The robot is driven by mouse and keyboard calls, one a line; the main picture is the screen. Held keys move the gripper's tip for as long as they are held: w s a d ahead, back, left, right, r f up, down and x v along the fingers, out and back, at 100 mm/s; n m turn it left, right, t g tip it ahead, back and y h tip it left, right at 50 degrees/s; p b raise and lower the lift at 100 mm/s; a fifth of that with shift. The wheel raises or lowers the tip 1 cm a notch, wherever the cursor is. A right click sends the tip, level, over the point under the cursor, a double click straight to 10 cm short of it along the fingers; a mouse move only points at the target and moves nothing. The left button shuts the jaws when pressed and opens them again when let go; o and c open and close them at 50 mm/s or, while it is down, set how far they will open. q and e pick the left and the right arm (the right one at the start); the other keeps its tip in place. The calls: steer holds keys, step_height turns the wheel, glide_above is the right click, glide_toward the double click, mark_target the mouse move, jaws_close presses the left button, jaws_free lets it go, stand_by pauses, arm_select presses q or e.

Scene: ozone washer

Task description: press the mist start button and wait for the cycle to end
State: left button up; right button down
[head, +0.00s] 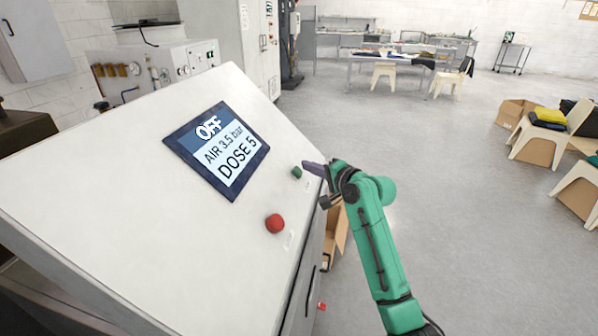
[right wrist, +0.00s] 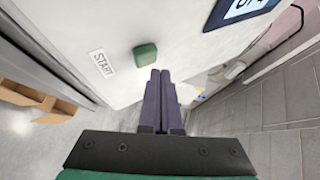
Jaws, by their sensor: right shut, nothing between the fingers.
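The green start button (head: 297,172) sits on the sloped white panel of the washer (head: 130,225). In the right wrist view the green button (right wrist: 146,56) is beside a label reading START (right wrist: 103,63). My right gripper (head: 307,166) is shut and empty, its purple fingertips (right wrist: 160,72) just beside the button. I cannot tell whether they touch it. The display (head: 217,148) reads OFF, AIR 3.5 bar, DOSE 5. My left gripper is not in view.
A red button (head: 274,223) stands on the panel below the green one. A cardboard box (head: 337,235) is on the floor behind my right arm. Tables and chairs (head: 383,72) stand at the back. The floor to the right is mostly open.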

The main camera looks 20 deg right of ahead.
stand_by(0.3)
steer(key=shift+w+a+f, duration=0.2)
steer(key=shift+a, duration=0.05)
steer(key=shift+f, duration=0.1)
steer(key=shift+w+a+f, duration=0.2)
steer(key=shift+a+f, duration=0.1)
steer(key=shift+f, duration=0.05)
stand_by(1.0)
steer(key=shift+s+d+r+p, duration=0.4)
steer(key=shift+d+r+p, duration=0.2)
steer(key=shift+p, duration=0.3)
